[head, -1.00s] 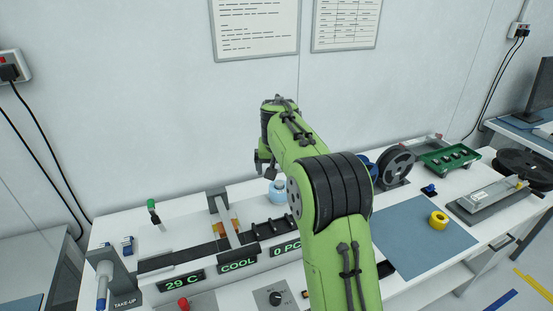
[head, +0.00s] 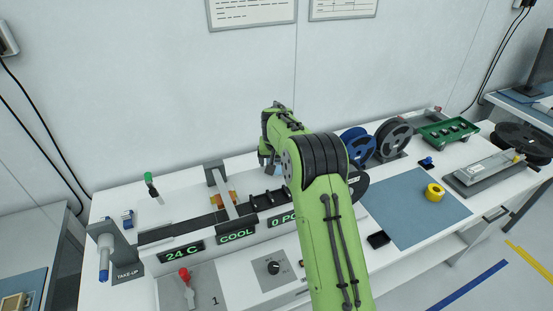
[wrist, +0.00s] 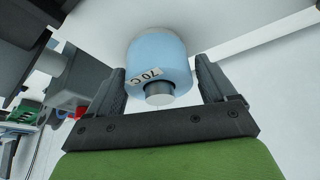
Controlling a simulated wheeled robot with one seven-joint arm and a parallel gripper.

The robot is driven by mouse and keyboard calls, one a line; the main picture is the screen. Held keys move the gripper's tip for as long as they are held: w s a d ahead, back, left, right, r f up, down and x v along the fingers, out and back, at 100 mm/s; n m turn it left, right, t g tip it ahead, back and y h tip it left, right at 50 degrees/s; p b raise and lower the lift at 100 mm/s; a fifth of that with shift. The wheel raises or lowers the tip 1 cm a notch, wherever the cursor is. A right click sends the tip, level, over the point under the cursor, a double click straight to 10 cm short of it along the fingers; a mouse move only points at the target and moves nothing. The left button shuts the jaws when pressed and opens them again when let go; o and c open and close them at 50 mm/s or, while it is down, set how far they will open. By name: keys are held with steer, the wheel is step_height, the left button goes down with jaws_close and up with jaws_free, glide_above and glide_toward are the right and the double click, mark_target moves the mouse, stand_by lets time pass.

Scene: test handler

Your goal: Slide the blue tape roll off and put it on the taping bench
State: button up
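In the wrist view, a light blue cylinder (wrist: 157,60) marked "70 C" with a short grey end stub stands between the two fingers of my gripper (wrist: 160,72). The fingers are open, with thin gaps beside the cylinder. In the head view my arm hides most of this spot. I cannot tell whether this cylinder is the tape roll. A dark blue reel (head: 357,145) stands upright on the bench at the right. A white and blue roll (head: 104,258) is on the take-up stand at the left. The taping bench (head: 135,195) is white.
A yellow roll (head: 435,192) lies on a blue-grey mat (head: 400,215). A black reel (head: 394,138) and a green tray (head: 448,132) stand behind it. A track with displays reading "24 C", "COOL" and "0 PC" runs along the left, with a red knob (head: 184,273) in front.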

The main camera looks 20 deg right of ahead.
steer(key=c, duration=0.8)
steer(key=shift+r, duration=0.1)
steer(key=shift+r+p, duration=0.55)
steer(key=shift+r+p, duration=2.25)
steer(key=shift+r, duration=0.6)
